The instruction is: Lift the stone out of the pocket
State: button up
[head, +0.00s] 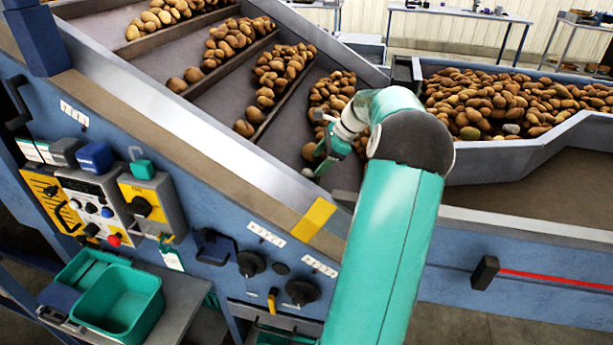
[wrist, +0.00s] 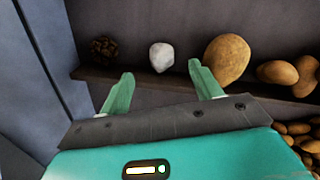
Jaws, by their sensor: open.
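The stone (wrist: 161,57) is pale grey and smooth. In the wrist view it rests in a pocket of the inclined belt, just above a dark crossbar (wrist: 150,83). In the head view the stone (head: 307,172) shows as a small pale spot near the belt's front side wall. My gripper (wrist: 161,71) is open and empty, with the stone beyond and between its green fingertips and no visible contact. In the head view my gripper (head: 324,158) reaches down over the belt, partly hidden by my arm.
A dark rough clod (wrist: 103,50) lies left of the stone, and a large potato (wrist: 227,59) lies close on its right. The side wall (wrist: 50,55) rises at left. More potatoes fill the hopper (head: 577,126). A green bin (head: 118,305) stands at lower left.

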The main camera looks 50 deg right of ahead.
aim_at(310, 172)
jog(key=x, duration=0.6)
jog(key=shift+d, duration=0.2)
jog(key=shift+s, duration=0.1)
jog(key=shift+c, duration=0.2)
jog(key=c, duration=1.1)
